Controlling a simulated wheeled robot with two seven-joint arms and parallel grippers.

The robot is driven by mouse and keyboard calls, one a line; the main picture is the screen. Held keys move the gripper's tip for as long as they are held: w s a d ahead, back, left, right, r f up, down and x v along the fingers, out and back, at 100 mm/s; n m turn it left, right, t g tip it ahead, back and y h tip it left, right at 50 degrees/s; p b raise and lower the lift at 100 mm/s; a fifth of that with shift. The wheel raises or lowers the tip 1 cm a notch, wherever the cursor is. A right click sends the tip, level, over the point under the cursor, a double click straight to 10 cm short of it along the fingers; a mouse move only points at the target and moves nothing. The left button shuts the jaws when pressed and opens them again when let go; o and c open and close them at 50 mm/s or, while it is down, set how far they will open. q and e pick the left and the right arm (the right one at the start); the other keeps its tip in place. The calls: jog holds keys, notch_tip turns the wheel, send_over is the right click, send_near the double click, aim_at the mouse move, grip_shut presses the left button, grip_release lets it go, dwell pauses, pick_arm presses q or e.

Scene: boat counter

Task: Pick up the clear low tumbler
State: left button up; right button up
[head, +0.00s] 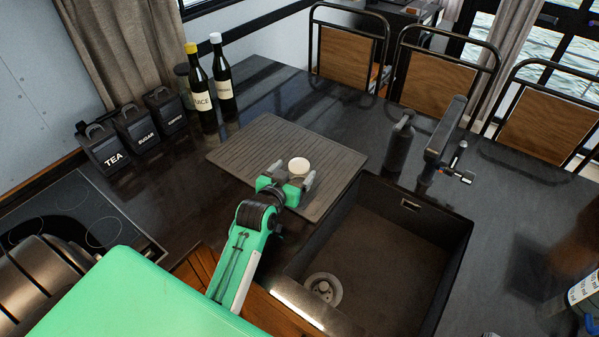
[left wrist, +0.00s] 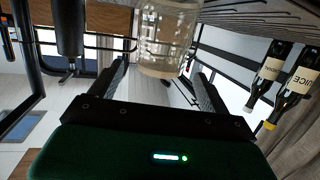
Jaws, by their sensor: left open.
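The clear low tumbler (left wrist: 168,35) stands on the ribbed drain mat (head: 245,140). In the head view its pale round top (head: 299,165) shows just beyond my left gripper (head: 293,175), which hides its lower side. My left gripper is open, with one finger on either side of the tumbler's near part. In the left wrist view, which is turned over, the tumbler is at the top middle between the fingertips (left wrist: 160,68), with gaps beside it. I cannot tell how deep between the fingers it is. My right gripper is not in view.
Two dark bottles (head: 201,97) and TEA, SUGAR and COFFEE canisters (head: 136,128) stand at the back left. The sink (head: 385,245) opens to the right of my left arm, with a black tap (head: 440,140) behind it. Chairs (head: 440,75) line the far edge.

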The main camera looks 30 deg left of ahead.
aim_at(303, 159)
pick_arm(q)
jog(key=shift+w, duration=0.35)
jog(key=shift+w+p, duration=0.3)
jog(key=shift+p, duration=0.1)
jog(key=w, duration=0.1)
jog(key=w+p, duration=0.1)
jog(key=w, duration=0.1)
jog(key=shift+w+a+f, duration=0.1)
jog(key=shift+f, duration=0.15)
jog(key=shift+w+f+p, duration=0.2)
jog(key=shift+w+p, duration=0.15)
jog(key=shift+w, duration=0.25)
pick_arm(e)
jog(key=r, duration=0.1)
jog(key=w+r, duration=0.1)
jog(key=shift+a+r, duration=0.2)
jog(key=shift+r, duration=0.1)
pick_arm(q)
jog(key=c, duration=1.2)
jog(key=shift+r, duration=0.1)
